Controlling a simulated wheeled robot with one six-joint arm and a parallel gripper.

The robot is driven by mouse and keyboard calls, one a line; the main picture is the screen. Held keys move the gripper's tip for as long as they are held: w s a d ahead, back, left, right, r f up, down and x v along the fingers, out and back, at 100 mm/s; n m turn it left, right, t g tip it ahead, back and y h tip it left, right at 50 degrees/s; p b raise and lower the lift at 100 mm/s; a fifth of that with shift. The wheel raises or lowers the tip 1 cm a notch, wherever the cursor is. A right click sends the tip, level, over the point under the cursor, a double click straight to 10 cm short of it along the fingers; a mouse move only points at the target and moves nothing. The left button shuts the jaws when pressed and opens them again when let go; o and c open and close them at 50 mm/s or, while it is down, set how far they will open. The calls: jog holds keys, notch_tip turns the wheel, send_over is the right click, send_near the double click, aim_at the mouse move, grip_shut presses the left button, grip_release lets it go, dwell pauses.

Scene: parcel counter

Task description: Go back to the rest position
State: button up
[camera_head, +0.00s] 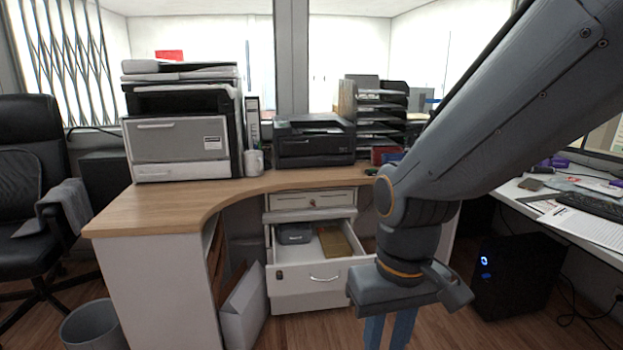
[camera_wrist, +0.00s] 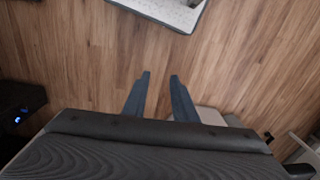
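My gripper (camera_head: 389,333) hangs at the lower right of the head view, pointing down in front of the counter. In the head view the fingertips are cut off by the bottom edge. My arm comes in from the upper right.
An open drawer (camera_head: 318,291) with a dark item (camera_head: 294,233) and a brownish item (camera_head: 335,243) juts from the counter (camera_head: 150,210), left of my gripper. A black computer tower (camera_head: 517,280) stands right. A bin (camera_head: 94,327) and chair (camera_head: 35,190) are left.

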jog(key=s+d+r+m+p, duration=0.1)
jog(key=d+r+m+p, duration=0.1)
jog(key=d+r+p, duration=0.6)
jog(key=shift+d+r+m+p, duration=0.3)
jog(key=shift+r+p, duration=0.65)
jog(key=shift+p, duration=1.9)
